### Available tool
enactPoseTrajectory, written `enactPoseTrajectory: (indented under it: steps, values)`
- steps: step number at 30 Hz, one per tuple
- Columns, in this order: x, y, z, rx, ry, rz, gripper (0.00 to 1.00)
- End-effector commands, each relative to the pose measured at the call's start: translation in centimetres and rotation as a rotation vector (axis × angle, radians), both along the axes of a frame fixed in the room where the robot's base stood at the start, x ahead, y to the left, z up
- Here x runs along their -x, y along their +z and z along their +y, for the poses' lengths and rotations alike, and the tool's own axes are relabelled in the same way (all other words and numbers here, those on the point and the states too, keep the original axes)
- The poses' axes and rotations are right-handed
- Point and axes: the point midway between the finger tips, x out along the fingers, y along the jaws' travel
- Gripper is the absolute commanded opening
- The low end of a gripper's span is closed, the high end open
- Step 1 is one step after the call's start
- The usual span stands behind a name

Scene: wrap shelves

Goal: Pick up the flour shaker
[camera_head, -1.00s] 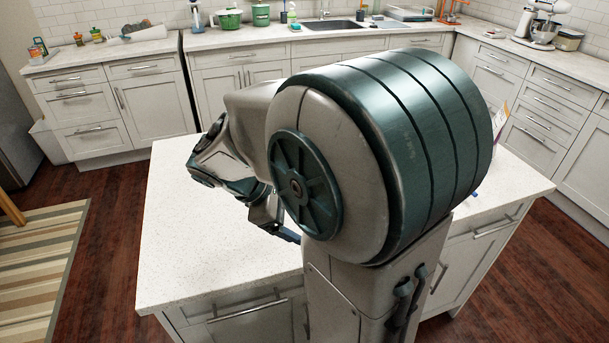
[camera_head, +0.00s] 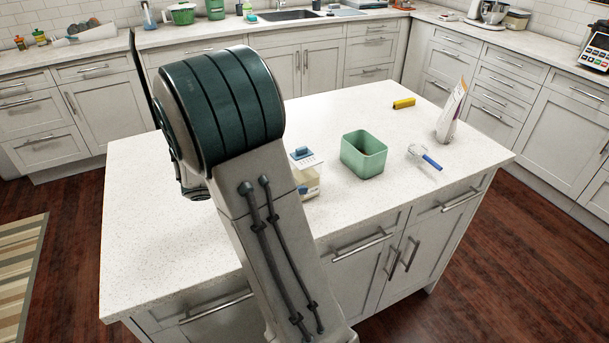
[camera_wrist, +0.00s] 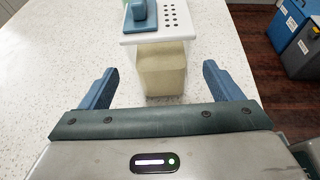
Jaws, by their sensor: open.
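The flour shaker (camera_head: 308,187) stands on the island counter, just right of my arm in the head view. It has a clear body filled with pale yellow flour, a white lid with holes and a blue knob. In the wrist view the shaker (camera_wrist: 163,72) appears upright at the top centre. My gripper (camera_wrist: 159,78) is open, with a blue finger to either side of the shaker's lower body in the picture. I cannot tell whether the fingers reach around it; no contact shows. In the head view my arm hides the gripper and part of the shaker.
A green open container (camera_head: 363,158) stands right of the shaker. Beyond it are a blue-handled tool (camera_head: 425,157), a yellow block (camera_head: 404,103) and an upright packet (camera_head: 452,112). The island's left part (camera_head: 150,235) is clear.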

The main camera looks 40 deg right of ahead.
Motion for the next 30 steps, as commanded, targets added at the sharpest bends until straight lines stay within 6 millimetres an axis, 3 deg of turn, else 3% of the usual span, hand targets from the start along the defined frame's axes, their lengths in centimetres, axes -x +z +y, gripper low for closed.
enactPoseTrajectory:
  steps: [5,12,22,28,30]
  values:
    - [0.2,-0.2,-1.3,0.0,-0.002,0.001,0.85]
    - [0.8,-1.2,-4.7,-0.001,-0.002,0.001,0.85]
    - [0.9,-1.5,-5.3,-0.001,0.001,-0.001,0.85]
    - [0.8,-1.5,-5.3,-0.001,0.001,-0.001,0.3]
    - [0.8,-1.4,-5.3,0.0,0.001,-0.001,0.29]
